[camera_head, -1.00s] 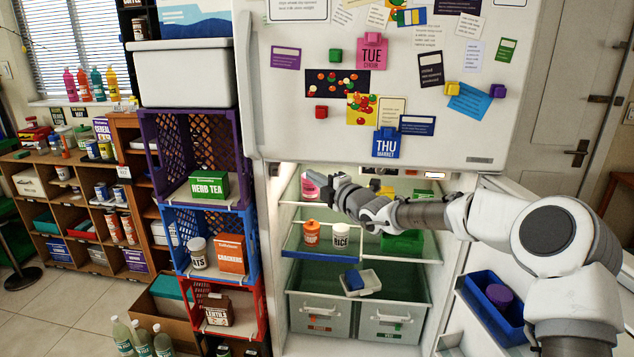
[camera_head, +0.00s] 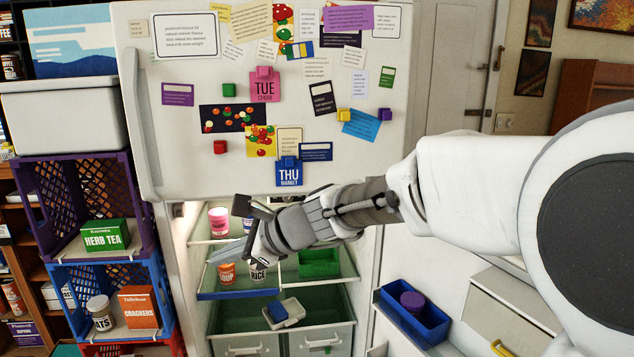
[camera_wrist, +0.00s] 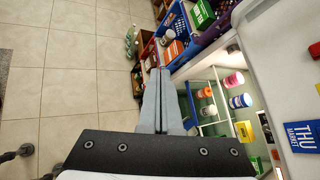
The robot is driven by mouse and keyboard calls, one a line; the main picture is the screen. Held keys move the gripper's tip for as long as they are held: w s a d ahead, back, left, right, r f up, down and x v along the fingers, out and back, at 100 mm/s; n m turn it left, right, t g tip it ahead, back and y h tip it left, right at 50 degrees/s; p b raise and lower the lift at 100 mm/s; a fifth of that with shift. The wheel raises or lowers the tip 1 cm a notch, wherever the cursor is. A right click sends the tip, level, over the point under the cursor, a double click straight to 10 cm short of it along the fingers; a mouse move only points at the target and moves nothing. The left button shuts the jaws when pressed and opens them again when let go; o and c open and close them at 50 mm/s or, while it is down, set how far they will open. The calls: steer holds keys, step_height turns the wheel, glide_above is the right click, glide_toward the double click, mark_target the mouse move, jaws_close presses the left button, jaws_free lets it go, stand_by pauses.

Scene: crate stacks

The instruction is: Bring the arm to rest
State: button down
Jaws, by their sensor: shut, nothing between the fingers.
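My gripper (camera_wrist: 160,74) is shut and empty; its two grey fingers lie together in the wrist view, pointing toward the foot of the crate stack. In the head view my gripper (camera_head: 226,251) is in front of the open lower part of the white fridge (camera_head: 160,180). My arm reaches in from the right, bent, and hides part of the shelves. The fingertips are hard to make out there against the shelf.
The crate stack, with a purple crate (camera_head: 128,186) and a blue crate (camera_head: 162,268), stands left of the fridge. Jars, including a soup jar (camera_head: 227,273), stand on the fridge shelf. The fridge door, with a blue bin (camera_head: 436,330), stands open at right.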

steer(key=s+d+f+n+h, duration=0.2)
steer(key=s+d+n+h, duration=0.3)
steer(key=s+d+n, duration=0.3)
steer(key=s+d+f+n+t+h, duration=0.1)
steer(key=s+d+n+h, duration=0.4)
steer(key=s+d, duration=0.8)
steer(key=d+f+n, duration=0.1)
steer(key=d+n, duration=0.2)
steer(key=d, duration=0.6)
steer(key=shift+s+d+n+h, duration=0.2)
steer(key=shift+s+n+h, duration=0.2)
steer(key=shift+s, duration=0.15)
